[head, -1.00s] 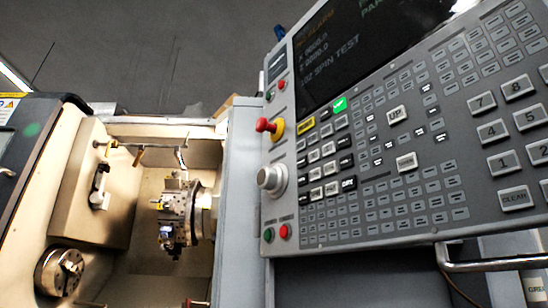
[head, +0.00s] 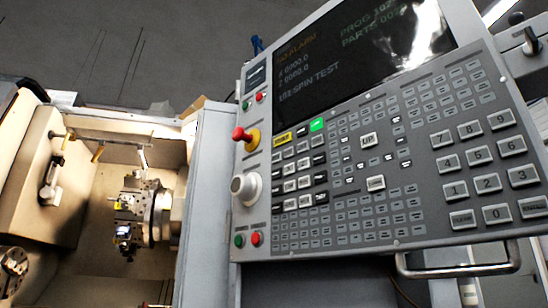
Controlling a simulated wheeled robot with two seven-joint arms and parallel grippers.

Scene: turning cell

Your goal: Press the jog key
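The control panel (head: 330,248) of the lathe fills the right of the head view, tilted in the picture. Its left part has rows of white and black mode keys (head: 290,169), with a yellow key (head: 283,138) and a lit green key (head: 316,125) at their top. A key that seems to read UP (head: 368,140) sits right of them, with another light key (head: 376,183) below. The jog key is among small legends I cannot read, so I cannot tell which one it is. Neither of my grippers is in view.
A red knob on a yellow base (head: 246,136) and a grey dial (head: 245,188) stick out at the panel's left edge. A metal handle (head: 458,271) runs below the panel. The open lathe, with its tool turret (head: 140,212), is at left. The screen (head: 370,55) shows text.

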